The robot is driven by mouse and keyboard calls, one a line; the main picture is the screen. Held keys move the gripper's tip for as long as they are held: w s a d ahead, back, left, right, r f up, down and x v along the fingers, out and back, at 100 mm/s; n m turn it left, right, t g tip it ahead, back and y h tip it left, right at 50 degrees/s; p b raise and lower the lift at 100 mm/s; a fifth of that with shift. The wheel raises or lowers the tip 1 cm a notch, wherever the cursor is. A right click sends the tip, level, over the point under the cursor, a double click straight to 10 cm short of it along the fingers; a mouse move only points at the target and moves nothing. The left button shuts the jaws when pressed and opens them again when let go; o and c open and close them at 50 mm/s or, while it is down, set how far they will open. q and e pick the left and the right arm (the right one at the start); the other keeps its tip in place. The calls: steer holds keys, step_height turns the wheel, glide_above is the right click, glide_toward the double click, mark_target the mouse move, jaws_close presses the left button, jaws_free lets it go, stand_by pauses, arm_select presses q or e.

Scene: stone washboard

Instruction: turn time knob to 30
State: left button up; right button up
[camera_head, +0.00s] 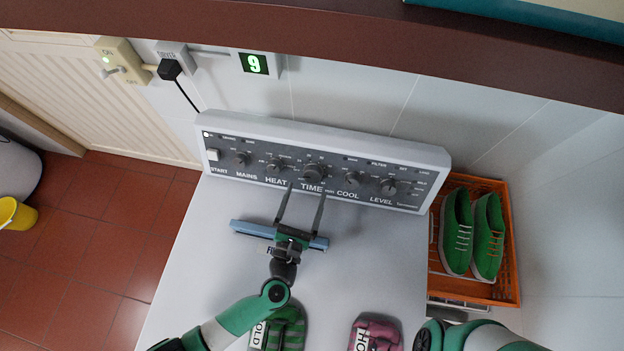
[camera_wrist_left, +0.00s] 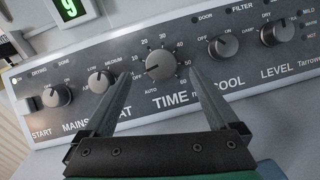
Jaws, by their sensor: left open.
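The time knob (camera_head: 313,172) is a dark round knob in the middle of the grey control panel (camera_head: 330,150), above the word TIME. In the left wrist view the time knob (camera_wrist_left: 160,66) has a dial around it, with AUTO below and numbers such as 10, 20 and 30; 30 is at the top. I cannot tell its setting surely. My left gripper (camera_head: 306,190) is open, its fingers reaching toward the panel just below the knob. In the left wrist view the left gripper (camera_wrist_left: 160,73) has its two fingertips on either side of the knob, with no clear contact. My right gripper is out of view.
Other knobs, including the heat knob (camera_wrist_left: 100,81) and cool knob (camera_wrist_left: 222,45), flank the time knob closely. An orange crate (camera_head: 515,245) with green shoes stands right of the machine. A brown shelf (camera_head: 330,45) overhangs the panel.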

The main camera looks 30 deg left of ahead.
mark_target(312, 177)
arm_select(q)
steer(key=w, duration=0.4)
steer(key=shift+w+a, duration=0.35)
steer(key=shift+w, duration=0.05)
steer(key=shift+c, duration=0.3)
steer(key=c, duration=1.3)
steer(key=shift+r, duration=0.1)
